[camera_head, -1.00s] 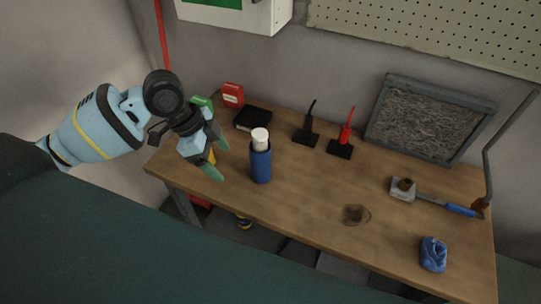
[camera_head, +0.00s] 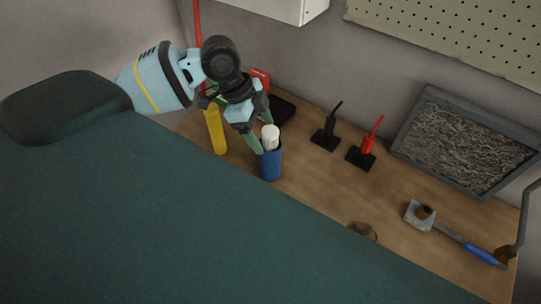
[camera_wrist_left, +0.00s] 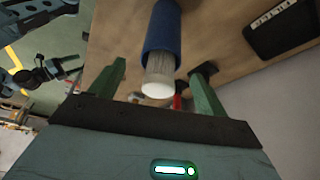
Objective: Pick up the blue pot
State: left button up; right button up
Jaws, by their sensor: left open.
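The blue pot (camera_head: 271,166) stands upright on the wooden table near its front left edge. A white-topped thing (camera_head: 270,138) sticks out of its mouth. My left gripper (camera_head: 261,130) is open beside the pot, its green fingers close to the pot's upper left side. In the left wrist view the pot (camera_wrist_left: 163,28) lies ahead, between the lines of the two spread fingers, with the white end pointing towards the palm. I cannot tell whether a finger touches it. Arm parts at the left of the wrist view may be my right arm; its jaws are unclear.
A yellow cylinder (camera_head: 216,132) stands left of the pot, partly behind my gripper. A black box (camera_head: 283,110) is behind the pot. Black (camera_head: 326,135) and red (camera_head: 364,150) handled tools stand to the right. A framed panel (camera_head: 465,140) leans at the back.

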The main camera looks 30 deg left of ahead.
aim_at(270, 144)
pick_arm(q)
jog(key=shift+x, duration=2.8)
jog(key=c, duration=1.4)
jog(key=shift+r, duration=0.15)
